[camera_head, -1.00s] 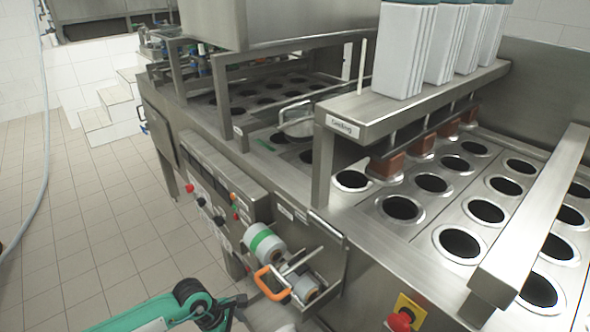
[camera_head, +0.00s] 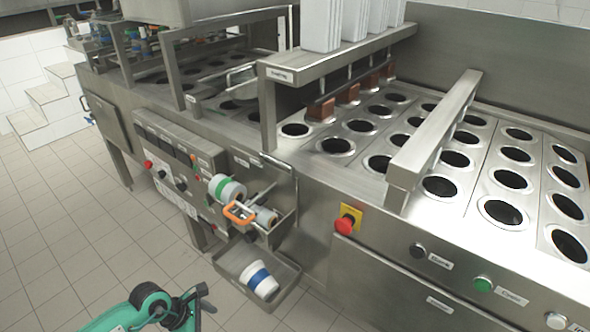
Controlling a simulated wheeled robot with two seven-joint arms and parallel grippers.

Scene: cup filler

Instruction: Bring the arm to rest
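My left arm, green with a dark joint, comes in at the bottom left of the head view. Its dark gripper (camera_head: 192,306) is over the tiled floor, left of the metal tray (camera_head: 226,286) and apart from it. The fingers are small and partly cut off by the arm's own parts, so I cannot tell whether they are open or shut. No object shows clearly in them. My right gripper is out of view.
A white cup with a blue band (camera_head: 260,281) lies tilted in the tray. Above it is a rack with green-banded cups (camera_head: 227,188) and an orange handle (camera_head: 239,212). The steel machine (camera_head: 318,200) with an emergency stop (camera_head: 345,226) fills the right. Floor is clear at left.

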